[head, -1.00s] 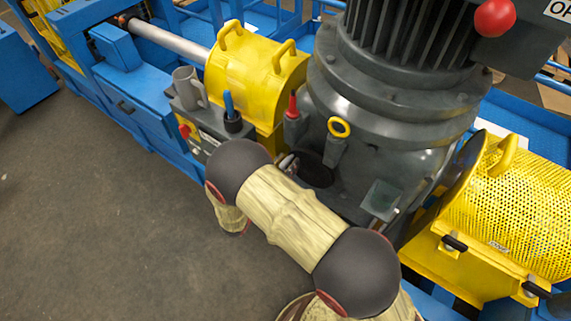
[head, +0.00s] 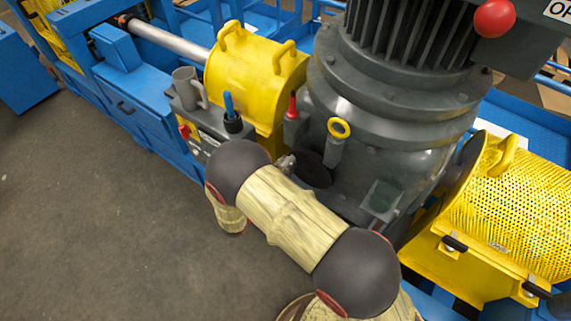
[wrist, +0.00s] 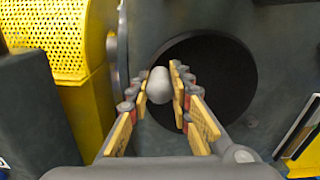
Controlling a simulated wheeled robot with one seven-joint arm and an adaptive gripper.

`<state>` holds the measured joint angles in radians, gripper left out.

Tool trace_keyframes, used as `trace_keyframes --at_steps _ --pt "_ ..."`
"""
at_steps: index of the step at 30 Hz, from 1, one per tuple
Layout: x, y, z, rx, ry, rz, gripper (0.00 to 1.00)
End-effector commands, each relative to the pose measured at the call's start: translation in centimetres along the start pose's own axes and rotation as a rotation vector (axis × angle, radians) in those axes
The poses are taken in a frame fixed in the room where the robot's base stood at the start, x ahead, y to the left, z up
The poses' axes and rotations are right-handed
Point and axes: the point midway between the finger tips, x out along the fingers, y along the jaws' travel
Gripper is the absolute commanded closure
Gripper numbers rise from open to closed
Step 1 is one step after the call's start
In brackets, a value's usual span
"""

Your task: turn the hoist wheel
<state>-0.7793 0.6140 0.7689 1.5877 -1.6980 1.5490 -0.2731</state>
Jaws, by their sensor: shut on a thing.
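In the wrist view my gripper (wrist: 160,76) has its two yellow-padded fingers on either side of a rounded pale grey knob (wrist: 159,90) and is shut on it. Behind the knob is a dark round face or opening (wrist: 225,80) in a grey housing; I cannot tell which. The same dark round shape (head: 312,170) shows in the head view, low on the large grey motor housing (head: 345,185). There my arm covers most of the gripper. How the knob joins the hoist wheel is hidden, and no whole wheel is visible.
A yellow perforated guard (head: 515,215) stands at the right. A yellow cover (head: 250,75) with two handles stands left of the housing. A grey mug (head: 184,88) and a blue-handled tool (head: 230,110) are close to my arm. The floor at left is clear.

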Motion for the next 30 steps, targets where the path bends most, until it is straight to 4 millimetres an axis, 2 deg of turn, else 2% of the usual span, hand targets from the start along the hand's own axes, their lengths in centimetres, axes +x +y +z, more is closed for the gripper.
trace_keyframes --at_steps 11,21,30 --pt "0.0 -0.1 0.2 0.021 0.000 0.000 1.00" --pt "0.0 -1.5 1.8 0.295 0.000 0.000 1.00" --pt "0.0 -1.8 2.0 0.351 0.000 -0.001 1.00"
